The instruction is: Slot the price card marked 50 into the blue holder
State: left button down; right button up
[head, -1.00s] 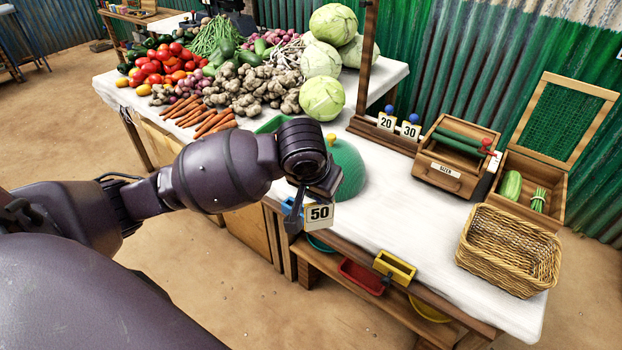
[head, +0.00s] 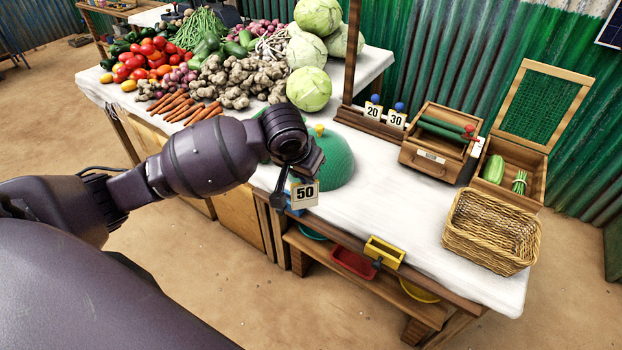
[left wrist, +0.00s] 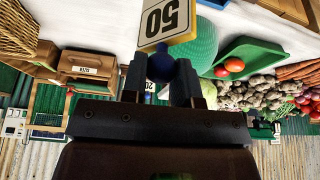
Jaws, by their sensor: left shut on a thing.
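My left gripper (head: 302,176) is shut on the price card marked 50 (head: 304,194), a cream card with a yellow edge. In the left wrist view the card (left wrist: 168,18) shows upside down, with its blue knob (left wrist: 160,67) between the fingers. The card hangs over the table's front edge. The blue holder (head: 296,211) is at that edge, just below and behind the card, mostly hidden by it. I cannot tell whether the card touches it. My right gripper is not in view.
A green dome (head: 335,165) stands close behind the card. A yellow holder (head: 384,252) is on the front edge to the right. Cards 20 (head: 373,112) and 30 (head: 396,119) stand in a wooden rack (head: 365,124). The tabletop between is clear.

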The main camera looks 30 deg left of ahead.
pick_arm(q)
jog(key=w+a+f+m+g+h, duration=0.1)
jog(key=w+a+f+m+h, duration=0.15)
jog(key=w+a+m, duration=0.2)
jog(key=w+a+f+m+h, duration=0.1)
jog(key=w+a+f+m, duration=0.25)
jog(key=a, duration=0.25)
notch_tip(320, 180, down, 6)
jog(key=m+b, duration=0.1)
jog(key=b, duration=0.1)
jog(key=shift+s+d, duration=0.2)
jog(key=shift+s, duration=0.05)
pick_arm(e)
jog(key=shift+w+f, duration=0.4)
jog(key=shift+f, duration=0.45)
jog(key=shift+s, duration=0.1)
